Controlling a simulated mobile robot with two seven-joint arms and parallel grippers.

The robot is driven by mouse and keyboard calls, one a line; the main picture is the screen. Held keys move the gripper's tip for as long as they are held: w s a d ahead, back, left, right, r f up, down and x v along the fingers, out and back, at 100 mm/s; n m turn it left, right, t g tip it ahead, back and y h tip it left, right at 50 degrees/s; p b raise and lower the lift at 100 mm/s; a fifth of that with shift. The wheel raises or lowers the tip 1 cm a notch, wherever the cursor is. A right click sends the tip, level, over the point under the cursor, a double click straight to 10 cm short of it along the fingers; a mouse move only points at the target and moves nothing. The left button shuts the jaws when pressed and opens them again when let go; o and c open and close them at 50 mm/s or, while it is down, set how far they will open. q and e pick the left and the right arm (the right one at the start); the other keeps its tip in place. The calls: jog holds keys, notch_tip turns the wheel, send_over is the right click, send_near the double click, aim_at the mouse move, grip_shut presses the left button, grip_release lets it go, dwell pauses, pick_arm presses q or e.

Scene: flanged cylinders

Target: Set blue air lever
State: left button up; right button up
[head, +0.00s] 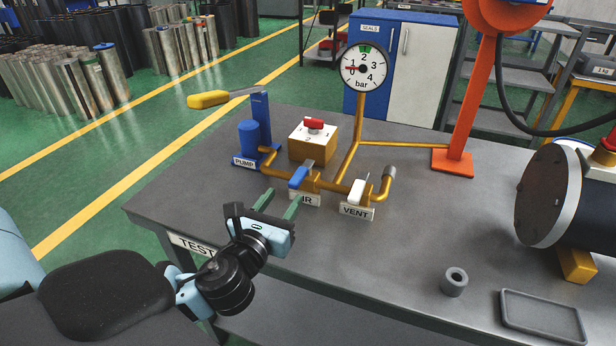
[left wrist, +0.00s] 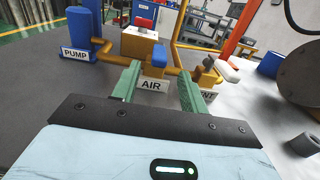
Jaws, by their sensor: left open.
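The blue AIR lever (head: 298,177) sits on the brass pipe behind the AIR label (head: 305,199). In the left wrist view the blue lever (left wrist: 159,56) shows just beyond my fingers, above the AIR label (left wrist: 152,86). My left gripper (head: 278,204) is open, its two green fingers pointing at the lever from the near side. In the left wrist view the open fingers (left wrist: 158,84) stand either side of the AIR label, with nothing between them. I cannot tell whether a finger touches the lever. My right gripper is not in view.
A white VENT lever (head: 357,191) stands right of the blue lever. A blue pump (head: 249,137) with a yellow handle is at left. A pressure gauge (head: 363,68) and a red-knobbed box (head: 313,138) stand behind. A grey ring (head: 454,282), tray (head: 543,317) and dark flanged cylinder (head: 549,195) are at right.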

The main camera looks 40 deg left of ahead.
aim_at(292, 186)
pick_arm(q)
jog(key=shift+w+a, duration=0.1)
jog(key=shift+w, duration=0.25)
jog(key=x, duration=0.7)
grip_shut()
